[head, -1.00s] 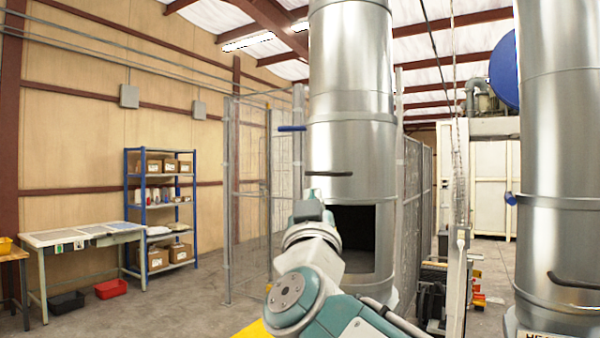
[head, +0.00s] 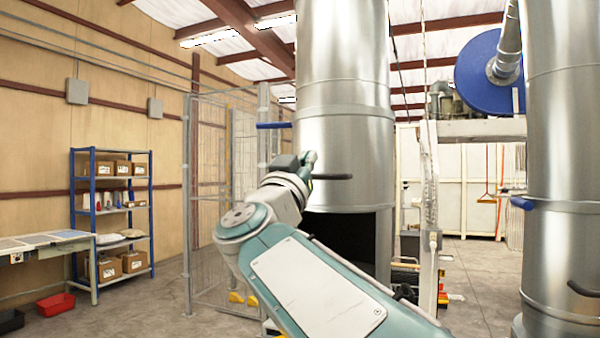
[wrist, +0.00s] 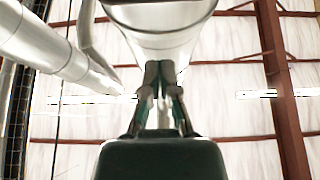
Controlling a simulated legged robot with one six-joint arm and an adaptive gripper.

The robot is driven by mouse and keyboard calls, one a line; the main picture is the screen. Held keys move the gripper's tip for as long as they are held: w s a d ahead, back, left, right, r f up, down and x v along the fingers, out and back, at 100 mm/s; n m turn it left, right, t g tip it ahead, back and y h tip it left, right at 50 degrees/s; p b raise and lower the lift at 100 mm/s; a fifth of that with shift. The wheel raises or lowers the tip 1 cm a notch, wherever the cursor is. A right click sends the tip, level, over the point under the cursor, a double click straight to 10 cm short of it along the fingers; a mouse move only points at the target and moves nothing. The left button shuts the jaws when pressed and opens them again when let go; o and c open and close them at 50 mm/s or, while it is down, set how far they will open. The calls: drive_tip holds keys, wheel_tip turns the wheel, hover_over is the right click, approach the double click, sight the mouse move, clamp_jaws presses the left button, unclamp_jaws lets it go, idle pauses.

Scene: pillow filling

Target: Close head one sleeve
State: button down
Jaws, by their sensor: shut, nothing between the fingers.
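The head one duct is a tall shiny metal cylinder in the middle of the head view. Its sleeve (head: 345,140) is a wider metal collar with a black handle (head: 334,177) near its lower edge. Below the sleeve a dark opening (head: 362,238) shows, its lower left part hidden by my arm. My gripper (head: 309,157) is beside the sleeve's left front, at about the handle's left end. I cannot tell whether it touches. In the wrist view my gripper's fingers (wrist: 161,66) are together and empty, pointing up at a shiny metal surface (wrist: 160,18).
A blue lever (head: 272,125) sticks out left of the duct. A wire-mesh fence (head: 205,205) stands behind to the left. A second metal duct (head: 570,130) stands at the right. Shelving (head: 112,208) is at far left.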

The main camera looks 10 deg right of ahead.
sight(314, 170)
drive_tip(key=w, duration=0.1)
drive_tip(key=w+d+f, duration=0.1)
drive_tip(key=w, duration=0.1)
drive_tip(key=shift+w+d+f, duration=0.25)
drive_tip(key=shift+d+f, duration=0.15)
idle(0.4)
wheel_tip(314, 170, down, 19)
idle(0.6)
drive_tip(key=shift+f, duration=0.1)
